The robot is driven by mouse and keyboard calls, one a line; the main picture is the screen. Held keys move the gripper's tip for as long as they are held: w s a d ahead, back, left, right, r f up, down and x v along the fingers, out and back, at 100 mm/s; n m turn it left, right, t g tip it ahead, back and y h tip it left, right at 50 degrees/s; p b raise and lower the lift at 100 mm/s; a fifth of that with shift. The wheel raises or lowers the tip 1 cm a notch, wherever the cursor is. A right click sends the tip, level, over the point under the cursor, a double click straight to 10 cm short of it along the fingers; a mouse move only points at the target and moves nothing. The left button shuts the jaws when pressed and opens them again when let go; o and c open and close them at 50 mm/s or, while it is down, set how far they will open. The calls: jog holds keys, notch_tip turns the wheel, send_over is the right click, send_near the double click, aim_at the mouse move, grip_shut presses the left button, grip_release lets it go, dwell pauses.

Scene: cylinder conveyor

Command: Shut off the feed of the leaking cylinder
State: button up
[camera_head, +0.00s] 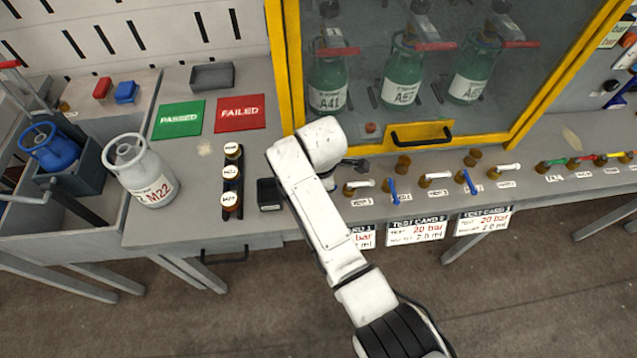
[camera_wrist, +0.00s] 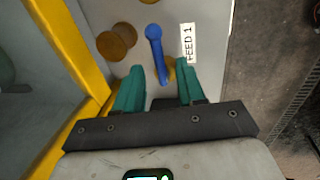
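Three green cylinders stand behind the cabinet glass: A41 (camera_head: 327,82), a middle one (camera_head: 402,75) and a right one (camera_head: 474,72). No leak can be made out. Below on the bench front are a blue lever (camera_head: 393,190), a second blue lever (camera_head: 468,182) and white-handled valves (camera_head: 434,177). In the wrist view a blue lever (camera_wrist: 154,48) sits beside a FEED 1 label (camera_wrist: 188,42). My gripper (camera_wrist: 160,84) is open, its teal fingers on either side of the lever's lower end; contact is not clear. In the head view my arm mostly hides the gripper.
The yellow-framed cabinet (camera_head: 292,75) rises behind the valves; its edge (camera_wrist: 62,45) is close in the wrist view. Brown knobs (camera_wrist: 116,42) stand beside the lever. Grey cylinder M22 (camera_head: 145,175), PASSED (camera_head: 179,119) and FAILED (camera_head: 240,113) plates are left.

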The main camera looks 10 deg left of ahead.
jog(key=shift+w+f, duration=0.1)
jog(key=shift+f, duration=0.45)
jog(key=shift+c, duration=0.5)
grip_shut()
